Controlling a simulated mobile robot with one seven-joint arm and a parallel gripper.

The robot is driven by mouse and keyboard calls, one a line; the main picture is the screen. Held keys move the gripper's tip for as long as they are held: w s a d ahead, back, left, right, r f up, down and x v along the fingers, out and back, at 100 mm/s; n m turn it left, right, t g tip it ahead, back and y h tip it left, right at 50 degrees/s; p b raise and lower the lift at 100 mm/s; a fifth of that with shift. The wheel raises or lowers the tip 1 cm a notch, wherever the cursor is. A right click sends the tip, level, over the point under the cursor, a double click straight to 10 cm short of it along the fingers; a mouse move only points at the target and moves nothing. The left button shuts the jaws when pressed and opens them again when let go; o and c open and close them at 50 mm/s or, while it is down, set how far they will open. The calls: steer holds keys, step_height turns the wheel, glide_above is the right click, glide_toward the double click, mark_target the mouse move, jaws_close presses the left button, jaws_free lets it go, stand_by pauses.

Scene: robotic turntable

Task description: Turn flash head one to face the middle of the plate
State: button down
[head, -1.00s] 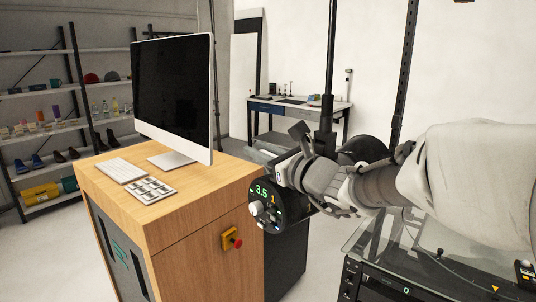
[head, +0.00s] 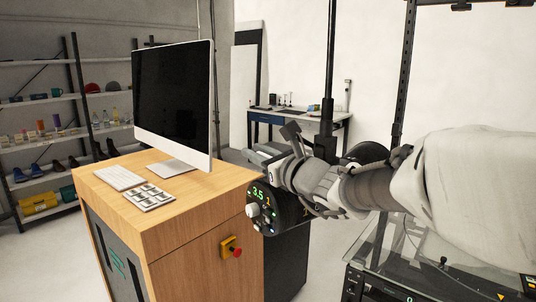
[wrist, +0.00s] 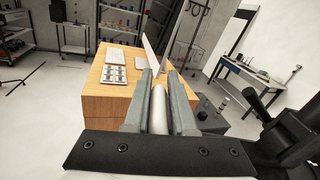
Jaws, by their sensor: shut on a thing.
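Flash head one (head: 268,207) is a black round housing with a green "3.5", an orange "1" and knobs on its back face. It sits just right of the wooden cabinet, with its back towards the head camera. My gripper (head: 291,148) is at its upper right, partly hidden by my wrist. In the wrist view, the two grey fingers of my gripper (wrist: 160,82) are shut on a pale grey round bar (wrist: 158,112), apparently the flash head's handle. The glass plate (head: 400,245) shows at lower right, mostly behind my arm, so its middle is hidden.
The wooden cabinet (head: 185,235) carries a monitor (head: 175,100), a keyboard (head: 119,178) and a keypad (head: 149,197). A red stop button (head: 237,252) is on its side. Black upright posts (head: 405,75) rise near my arm. A workbench (head: 300,115) stands behind.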

steer(key=shift+a+f+b, duration=0.2)
steer(key=shift+f+b, duration=0.1)
steer(key=shift+f, duration=0.05)
steer(key=shift+w, duration=0.15)
steer(key=shift+w+a+h+b, duration=0.15)
steer(key=shift+h+b, duration=0.15)
steer(key=shift+b, duration=0.35)
steer(key=shift+w+r+m+t+b, duration=0.1)
steer(key=shift+w+m+t+b, duration=0.2)
steer(key=shift+m+b, duration=0.1)
steer(key=shift+a+b, duration=0.1)
steer(key=shift+b, duration=0.3)
steer(key=shift+w+a+m+t+h+b, duration=0.1)
steer(key=shift+w+m+t+h+b, duration=0.35)
steer(key=shift+b, duration=0.6)
steer(key=shift+w+a+h+b, duration=0.1)
steer(key=shift+w+h+b, duration=0.2)
steer(key=shift+b, duration=0.35)
steer(key=shift+w+a+m+h+b, duration=0.1)
steer(key=shift+w+m+h+b, duration=0.3)
steer(key=shift+b, duration=0.95)
